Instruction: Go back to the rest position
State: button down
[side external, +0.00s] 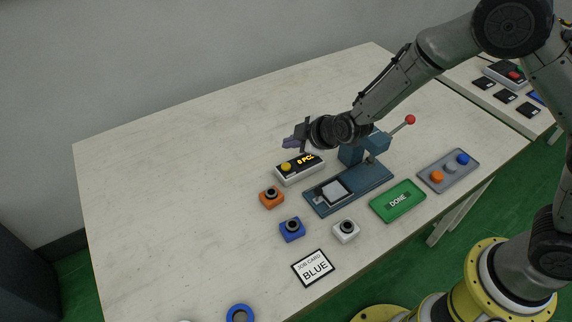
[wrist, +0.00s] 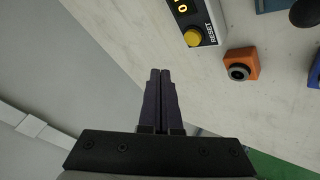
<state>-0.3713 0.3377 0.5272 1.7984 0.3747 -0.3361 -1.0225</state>
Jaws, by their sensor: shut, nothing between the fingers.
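My gripper (side external: 292,142) is in the air above the table, near the far side of the counter box (side external: 299,169). In the wrist view my gripper (wrist: 160,74) has its two dark fingers pressed together with nothing between them. The counter box has a yellow button and a lit display that reads 0 PCS in the side view. In the wrist view the counter box (wrist: 207,20) is at the top, right of the fingertips, with the yellow button marked RESET. My gripper touches nothing that I can see.
A blue press (side external: 350,188) with a red-knobbed lever stands right of the counter. Orange (side external: 271,198), blue (side external: 292,231) and white (side external: 346,232) blocks sit in front. A green DONE tray (side external: 398,201), a grey tray (side external: 448,171) and a BLUE job card (side external: 314,267) lie nearby. The table's left is clear.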

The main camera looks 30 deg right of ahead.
jog(key=w+d+r+m+t, duration=0.1)
jog(key=d+r, duration=0.2)
jog(key=r, duration=0.5)
jog(key=w+d+r+t, duration=0.1)
jog(key=d+r+t, duration=0.15)
jog(key=r, duration=0.45)
jog(key=s+d+r+m, duration=0.2)
jog(key=s+d+r, duration=0.3)
jog(key=s+r, duration=0.5)
jog(key=s+d+r+m+g+h, duration=0.1)
jog(key=s+d+r+m+g, duration=0.2)
jog(key=s, duration=0.9)
jog(key=s+d+f+m+g, duration=0.1)
jog(key=s+f+m+g, duration=0.1)
jog(key=s+f, duration=0.2)
jog(key=s+d+f+m+g+h, duration=0.1)
jog(key=s+d+f+m+g, duration=0.1)
jog(key=s, duration=0.8)
notch_tip(320, 180, down, 2)
jog(key=shift+s+d+f+m, duration=0.15)
jog(key=shift+s+d+m, duration=0.1)
jog(key=shift+m, duration=0.45)
